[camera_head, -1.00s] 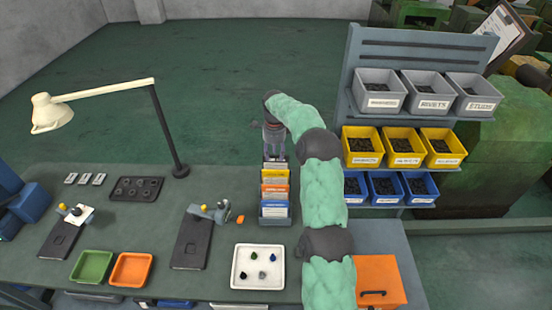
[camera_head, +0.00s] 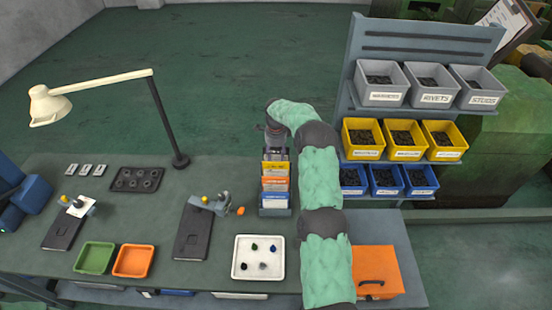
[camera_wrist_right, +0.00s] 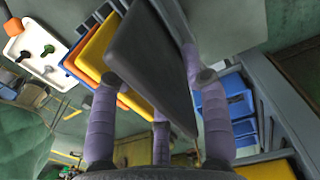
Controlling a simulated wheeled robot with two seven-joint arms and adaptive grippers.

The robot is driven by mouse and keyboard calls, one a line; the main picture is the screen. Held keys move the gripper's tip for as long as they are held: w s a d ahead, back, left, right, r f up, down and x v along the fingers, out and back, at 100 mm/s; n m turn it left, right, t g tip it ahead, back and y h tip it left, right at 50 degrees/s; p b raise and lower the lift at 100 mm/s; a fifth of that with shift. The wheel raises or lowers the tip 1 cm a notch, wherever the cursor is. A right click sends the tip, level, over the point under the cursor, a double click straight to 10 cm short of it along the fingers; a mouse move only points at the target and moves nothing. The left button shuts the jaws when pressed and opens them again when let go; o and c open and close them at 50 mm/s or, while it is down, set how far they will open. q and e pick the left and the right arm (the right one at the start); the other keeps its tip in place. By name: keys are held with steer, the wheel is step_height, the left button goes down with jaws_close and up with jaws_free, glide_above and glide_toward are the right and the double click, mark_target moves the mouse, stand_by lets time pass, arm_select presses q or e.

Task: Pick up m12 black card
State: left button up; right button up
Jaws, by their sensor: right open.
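A card rack (camera_head: 275,212) stands on the bench, holding a row of yellow, orange and blue-and-white cards. My right gripper (camera_head: 276,150) is at the back end of this row, pointing down. In the right wrist view a black card (camera_wrist_right: 148,62) lies between the spread fingers of my right gripper (camera_wrist_right: 158,85). The fingers are open, with the card's dark face between them; contact is not clear. A yellow card (camera_wrist_right: 92,50) and orange cards are beside it on the left. In the head view the black card is hidden by the gripper. My left gripper is not in view.
A shelf rack (camera_head: 358,100) with grey, yellow and blue bins stands close on the right. A white tray (camera_head: 240,272) with small parts, an orange box (camera_head: 375,258) and a fixture (camera_head: 193,235) are near the card rack. A lamp (camera_head: 165,120) stands at left.

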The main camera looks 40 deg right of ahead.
steer(key=shift+f, duration=0.95)
jaws_close()
